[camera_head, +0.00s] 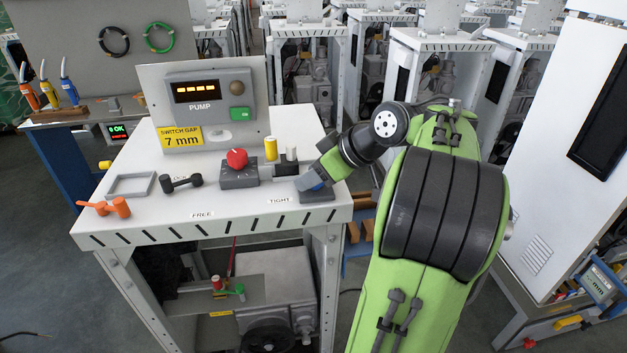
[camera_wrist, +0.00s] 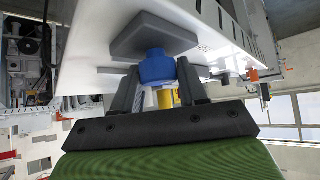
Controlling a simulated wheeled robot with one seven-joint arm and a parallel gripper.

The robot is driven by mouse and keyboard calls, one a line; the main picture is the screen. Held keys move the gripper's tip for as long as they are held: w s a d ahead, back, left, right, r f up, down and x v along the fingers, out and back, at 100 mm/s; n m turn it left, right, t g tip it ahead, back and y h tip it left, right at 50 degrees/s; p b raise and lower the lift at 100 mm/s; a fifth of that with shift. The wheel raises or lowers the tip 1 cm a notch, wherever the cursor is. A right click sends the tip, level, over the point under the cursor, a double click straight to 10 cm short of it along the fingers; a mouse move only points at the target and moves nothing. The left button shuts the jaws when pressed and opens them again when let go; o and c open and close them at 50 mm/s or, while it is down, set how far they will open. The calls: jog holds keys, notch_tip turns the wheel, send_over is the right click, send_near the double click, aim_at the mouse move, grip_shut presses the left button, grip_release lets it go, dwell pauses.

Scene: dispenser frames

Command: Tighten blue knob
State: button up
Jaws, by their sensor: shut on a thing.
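The blue knob (camera_wrist: 157,66) sits on a grey base block at the right front corner of the white bench top. In the head view only a small blue part of the knob (camera_head: 318,186) shows, and my arm covers the rest. The grey block (camera_head: 317,196) is beside a label reading "TIGHT" (camera_head: 280,200). My gripper (camera_wrist: 158,76) is shut on the blue knob, with one dark finger on each side of it. How far the knob is turned cannot be told.
A red knob (camera_head: 237,158) on a dark block is left of the blue one. A yellow cylinder (camera_head: 271,148) and a grey-and-white piece (camera_head: 291,158) are behind. The pump panel (camera_head: 210,102) stands at the back. A black handle (camera_head: 181,182) and orange piece (camera_head: 106,207) lie left.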

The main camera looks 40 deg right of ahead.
jog(key=m+h+b, duration=0.3)
jog(key=m, duration=0.1)
jog(key=shift+f+m+h+b, duration=0.15)
jog(key=shift+m+h+b, duration=0.15)
jog(key=shift+b, duration=0.05)
jog(key=m+h+b, duration=0.3)
jog(key=m, duration=0.1)
jog(key=shift+g, duration=0.4)
jog(key=m+h, duration=0.1)
jog(key=m, duration=0.1)
jog(key=m+g+h, duration=0.1)
jog(key=shift+r+m+g+p, duration=0.2)
jog(key=shift+m+g+p, duration=0.1)
jog(key=shift+m+p, duration=0.1)
jog(key=shift+s+d+m+g+h+p, duration=0.15)
jog(key=shift+m+g+h+p, duration=0.7)
jog(key=shift+m, duration=0.45)
jog(key=shift+f, duration=0.1)
jog(key=o, duration=1)
jog(key=shift+c, duration=0.2)
